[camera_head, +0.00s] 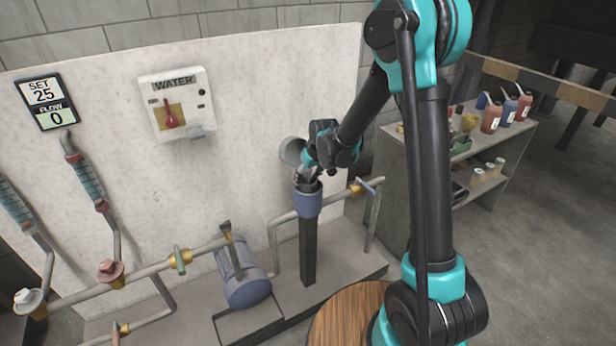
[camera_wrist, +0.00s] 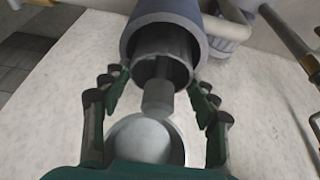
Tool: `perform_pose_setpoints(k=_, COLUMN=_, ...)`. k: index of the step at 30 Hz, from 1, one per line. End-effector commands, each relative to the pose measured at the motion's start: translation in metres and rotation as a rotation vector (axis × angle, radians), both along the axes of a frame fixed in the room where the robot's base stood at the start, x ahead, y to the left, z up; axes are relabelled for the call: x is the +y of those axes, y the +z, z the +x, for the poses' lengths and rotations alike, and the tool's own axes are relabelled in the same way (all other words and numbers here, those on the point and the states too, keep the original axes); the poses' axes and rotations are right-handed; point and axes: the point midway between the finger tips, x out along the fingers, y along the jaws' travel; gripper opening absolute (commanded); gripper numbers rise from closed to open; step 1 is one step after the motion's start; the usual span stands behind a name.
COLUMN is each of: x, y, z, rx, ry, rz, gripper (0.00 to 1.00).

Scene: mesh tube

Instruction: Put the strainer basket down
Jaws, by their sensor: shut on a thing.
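The strainer basket (camera_wrist: 158,97) appears as a grey cylindrical piece at the open mouth of a tube in the wrist view. The upright housing (camera_head: 307,245) is a dark square column with a blue collar (camera_head: 308,204); the collar also shows at the top of the wrist view (camera_wrist: 145,35). My gripper (camera_head: 309,177) points down at the housing's open top.
A grey round cup-like part (camera_head: 292,151) is beside my gripper. Pipes and a blue motor (camera_head: 241,275) stand left of the housing. A shelf (camera_head: 455,190) with bottles stands right. A round wooden top (camera_head: 345,315) is at the front.

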Motion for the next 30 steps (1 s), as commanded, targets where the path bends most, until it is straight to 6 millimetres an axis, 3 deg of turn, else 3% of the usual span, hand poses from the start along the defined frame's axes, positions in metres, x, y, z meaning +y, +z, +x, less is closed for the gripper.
perform_pose_setpoints(k=12, x=-0.0001, y=-0.0086, z=-0.0001, rx=0.0, ry=0.0, rz=0.0, gripper=0.24)
perform_pose_setpoints(k=13, x=0.0, y=-0.0087, z=-0.0001, rx=0.0, ry=0.0, rz=0.0, gripper=0.63)
perform_pose_setpoints(k=17, x=0.0, y=-0.0087, z=-0.0001, rx=0.0, ry=0.0, rz=0.0, gripper=0.79)
perform_pose_setpoints(k=30, x=0.0, y=-0.0024, z=-0.0002, rx=0.0, ry=0.0, rz=0.0, gripper=0.8)
